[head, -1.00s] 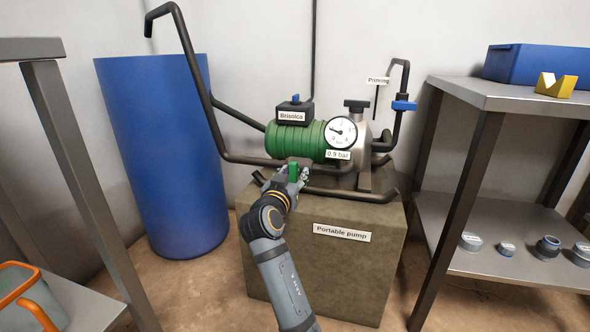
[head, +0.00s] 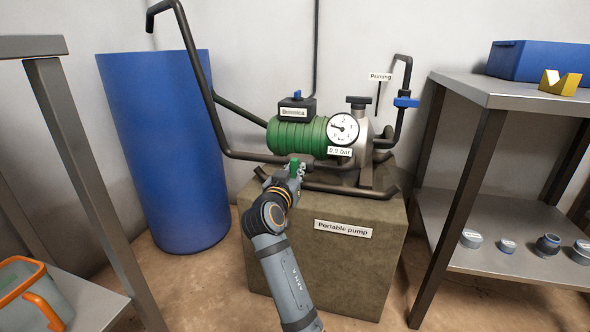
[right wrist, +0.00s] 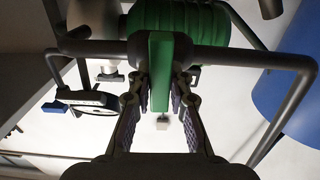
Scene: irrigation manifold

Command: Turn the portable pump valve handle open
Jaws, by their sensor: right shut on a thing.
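The portable pump (head: 296,136) has a green ribbed motor and stands on a brown block. Its green valve handle (head: 294,168) sits on the dark pipe at the front of the pump. In the right wrist view the handle (right wrist: 160,72) stands upright in the picture, across the dark horizontal pipe. My right gripper (head: 292,174) is at the handle, with one finger on each side of it, shut on it. The fingers (right wrist: 159,98) also show in the right wrist view. The gripper hides the handle's lower part in the head view. My left gripper is not in view.
A round gauge (head: 343,128) above a "0.9 bar" label is on the pump. Bent dark pipes (head: 207,95) rise around it. A blue barrel (head: 165,150) stands left, a metal shelf (head: 480,90) right. A blue-handled valve (head: 406,102) is at the back right.

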